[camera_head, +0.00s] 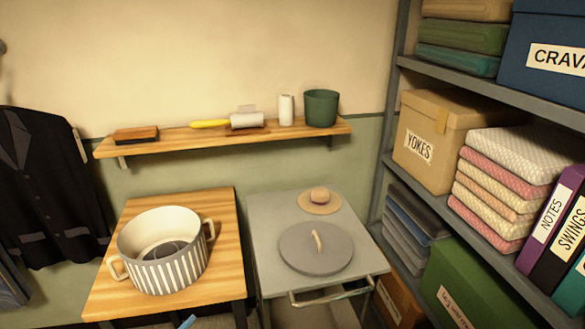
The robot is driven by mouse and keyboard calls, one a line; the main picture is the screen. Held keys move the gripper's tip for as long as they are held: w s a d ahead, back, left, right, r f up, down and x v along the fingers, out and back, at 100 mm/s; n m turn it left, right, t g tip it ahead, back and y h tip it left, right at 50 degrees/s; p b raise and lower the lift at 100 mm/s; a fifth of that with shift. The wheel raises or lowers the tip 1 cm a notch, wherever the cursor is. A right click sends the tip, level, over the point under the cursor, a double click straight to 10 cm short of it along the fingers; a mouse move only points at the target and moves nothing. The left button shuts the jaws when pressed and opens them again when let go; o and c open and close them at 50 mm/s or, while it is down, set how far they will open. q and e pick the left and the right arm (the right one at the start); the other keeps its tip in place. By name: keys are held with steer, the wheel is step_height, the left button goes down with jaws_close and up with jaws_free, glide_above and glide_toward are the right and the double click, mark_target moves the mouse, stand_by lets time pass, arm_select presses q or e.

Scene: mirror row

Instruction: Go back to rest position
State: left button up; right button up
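Neither of my grippers shows in the head view, and I see no arm that I can be sure is mine. A striped grey and white pot (163,250) with two handles stands open on a wooden table (218,272). A grey round lid (316,248) with a light handle lies on the grey cabinet top (268,211) to the right. A smaller tan lid with a round knob (320,197) lies behind it.
A wall shelf (225,135) holds a brush, a lint roller, a white roll and a green cup (321,108). A grey rack (479,88) with boxes and folded cloths fills the right. A dark jacket (45,180) hangs left. A small blue tip (187,322) shows at the bottom edge.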

arm_select(q)
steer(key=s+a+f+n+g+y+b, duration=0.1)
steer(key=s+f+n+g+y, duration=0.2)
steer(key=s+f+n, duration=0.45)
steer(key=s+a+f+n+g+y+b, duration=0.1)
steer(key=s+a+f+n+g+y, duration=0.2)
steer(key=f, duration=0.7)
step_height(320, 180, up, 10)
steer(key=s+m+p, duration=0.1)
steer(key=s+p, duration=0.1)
steer(key=p, duration=1)
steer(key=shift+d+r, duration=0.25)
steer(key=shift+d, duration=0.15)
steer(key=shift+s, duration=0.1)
